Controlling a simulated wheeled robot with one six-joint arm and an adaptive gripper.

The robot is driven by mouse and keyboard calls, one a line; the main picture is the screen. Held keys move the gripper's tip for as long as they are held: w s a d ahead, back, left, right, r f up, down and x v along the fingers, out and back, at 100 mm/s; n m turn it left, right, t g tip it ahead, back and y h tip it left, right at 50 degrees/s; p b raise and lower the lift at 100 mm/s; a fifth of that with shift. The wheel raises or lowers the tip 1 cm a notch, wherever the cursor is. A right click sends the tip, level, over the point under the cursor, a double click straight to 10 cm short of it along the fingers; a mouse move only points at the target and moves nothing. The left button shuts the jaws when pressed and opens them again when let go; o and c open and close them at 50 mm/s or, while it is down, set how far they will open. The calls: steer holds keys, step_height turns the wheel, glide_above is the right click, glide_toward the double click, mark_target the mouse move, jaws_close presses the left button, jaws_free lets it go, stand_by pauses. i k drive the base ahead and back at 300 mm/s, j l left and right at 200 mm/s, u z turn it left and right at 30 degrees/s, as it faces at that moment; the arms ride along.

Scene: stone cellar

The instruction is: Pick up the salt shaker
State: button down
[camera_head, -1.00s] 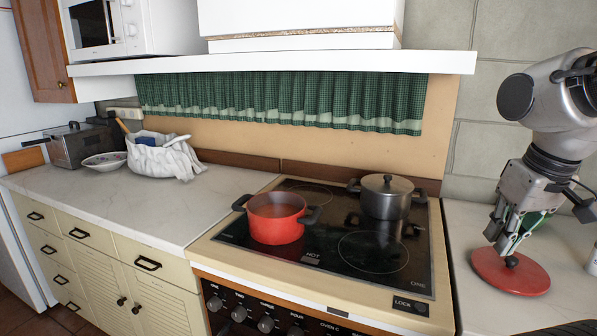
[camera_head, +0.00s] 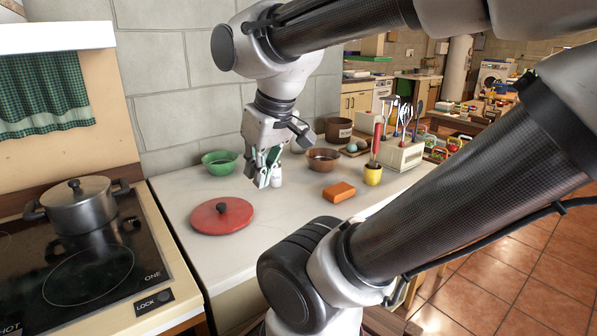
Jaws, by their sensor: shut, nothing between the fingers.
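A small white shaker-like object (camera_head: 277,178), which looks like the salt shaker, stands on the white counter (camera_head: 190,200). My gripper (camera_head: 262,184) points down just left of it, with its fingertips low over the counter and partly overlapping it in the picture. I cannot tell whether they touch. My gripper looks shut, and I see nothing held in it.
A red lid (camera_head: 221,217) lies left in front of my gripper. A green bowl (camera_head: 217,164) stands behind left. A brown bowl (camera_head: 323,160), an orange block (camera_head: 339,192) and a yellow cup (camera_head: 372,175) stand to the right. The stove with a steel pot (camera_head: 80,207) is at far left.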

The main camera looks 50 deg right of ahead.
mark_target(275, 178)
steer(key=z, duration=1)
steer(key=u, duration=2.05)
steer(key=l+z, duration=0.1)
steer(key=z, duration=1.95)
